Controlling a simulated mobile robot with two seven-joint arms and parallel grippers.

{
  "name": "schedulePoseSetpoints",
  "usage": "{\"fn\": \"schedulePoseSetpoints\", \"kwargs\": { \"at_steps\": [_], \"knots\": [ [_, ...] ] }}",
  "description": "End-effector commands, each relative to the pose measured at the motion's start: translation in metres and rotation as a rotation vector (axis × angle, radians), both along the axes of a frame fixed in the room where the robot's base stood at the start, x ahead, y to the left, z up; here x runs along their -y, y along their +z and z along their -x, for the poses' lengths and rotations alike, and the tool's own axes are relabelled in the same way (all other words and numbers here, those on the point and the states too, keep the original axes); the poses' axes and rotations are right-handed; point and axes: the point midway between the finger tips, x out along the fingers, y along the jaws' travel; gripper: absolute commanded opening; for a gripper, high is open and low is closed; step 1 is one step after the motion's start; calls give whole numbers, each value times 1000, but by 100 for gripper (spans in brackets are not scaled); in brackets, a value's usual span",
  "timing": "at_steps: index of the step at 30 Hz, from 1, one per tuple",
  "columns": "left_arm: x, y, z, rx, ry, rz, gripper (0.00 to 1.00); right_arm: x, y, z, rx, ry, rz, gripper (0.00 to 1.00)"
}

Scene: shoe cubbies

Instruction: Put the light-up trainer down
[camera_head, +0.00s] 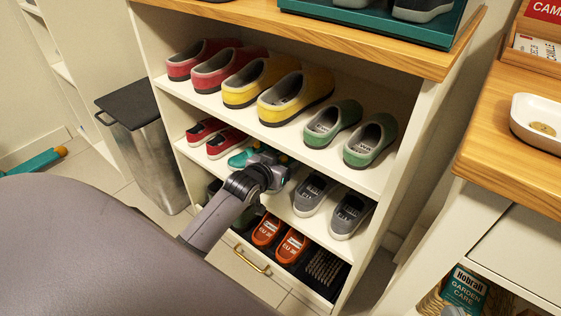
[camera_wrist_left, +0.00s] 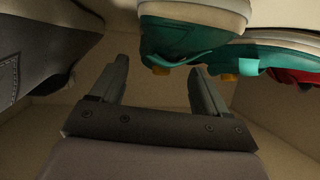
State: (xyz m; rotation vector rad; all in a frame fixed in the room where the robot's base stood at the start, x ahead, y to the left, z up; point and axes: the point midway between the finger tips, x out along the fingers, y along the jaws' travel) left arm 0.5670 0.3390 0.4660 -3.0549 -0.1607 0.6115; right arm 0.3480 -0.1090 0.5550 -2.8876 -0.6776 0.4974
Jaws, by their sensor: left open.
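Teal light-up trainers with pale soles and small orange parts are on the cubby's middle shelf. One trainer (camera_head: 240,158) shows just left of my left gripper (camera_head: 268,165); the gripper and wrist partly hide the pair. In the left wrist view, which looks upside down, the nearer trainer (camera_wrist_left: 190,38) is just beyond the fingertips of my left gripper (camera_wrist_left: 157,75). The other trainer (camera_wrist_left: 240,60) is beside it. The left gripper's fingers are apart, with nothing clearly held between them. Whether a finger touches the trainer cannot be told. My right gripper is not in view.
On the same shelf, red shoes (camera_head: 213,138) stand left and grey shoes (camera_head: 329,205) right. Yellow, red and green shoes fill the shelf above (camera_head: 195,92). Orange shoes (camera_head: 281,248) are below. A metal bin (camera_head: 150,155) stands left of the cubby.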

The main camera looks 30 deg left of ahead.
Motion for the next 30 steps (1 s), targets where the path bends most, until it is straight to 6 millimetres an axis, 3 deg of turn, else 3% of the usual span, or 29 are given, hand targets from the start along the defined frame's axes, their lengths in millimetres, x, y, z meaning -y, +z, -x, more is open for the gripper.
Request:
{"fn": "schedulePoseSetpoints", "kwargs": {
  "at_steps": [8,17,24,30],
  "knots": [
    [1,7,12,-1,0,0,75,-2,5,2,-23,8,-15,0],
    [7,29,60,-2,0,0,75,-20,8,-4,-131,35,-105,0],
    [11,41,94,-2,0,0,75,-5,8,0,-125,2,-21,0],
    [12,46,108,0,0,0,75,0,7,1,-122,-10,9,0]
  ]
}}
